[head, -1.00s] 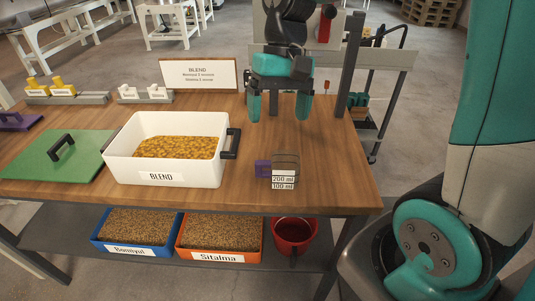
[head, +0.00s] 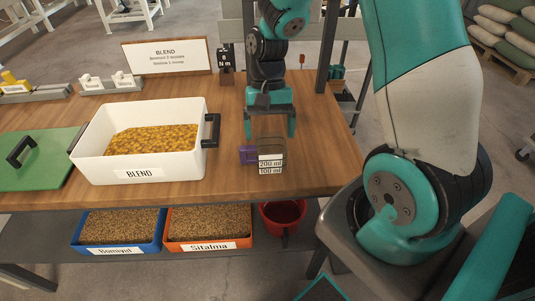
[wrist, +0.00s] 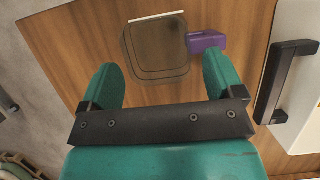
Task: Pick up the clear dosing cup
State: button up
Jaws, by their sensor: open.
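The clear dosing cup (head: 271,148) stands on the wooden table near its front edge, right of the white tub. It looks brownish and see-through, with "200 ml" and "100 ml" labels on its front and a purple handle (head: 248,155) on its left. My gripper (head: 270,128) is open just behind and above the cup, with its teal fingers pointing down. In the wrist view the cup (wrist: 156,48) lies ahead of the gap between the open fingers (wrist: 160,82), with the purple handle (wrist: 207,41) to the right. Nothing is between the fingers.
A green lid (head: 40,165) lies farther left. Blue (head: 117,247) and orange (head: 209,243) bins and a red bucket (head: 283,216) sit on the shelf below.

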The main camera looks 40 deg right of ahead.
aim_at(272, 172)
jog(key=x, duration=0.5)
jog(key=shift+s, duration=0.3)
jog(key=c, duration=0.7)
notch_tip(272, 172, up, 20)
jog(key=p, duration=0.1)
jog(key=shift+p, duration=0.4)
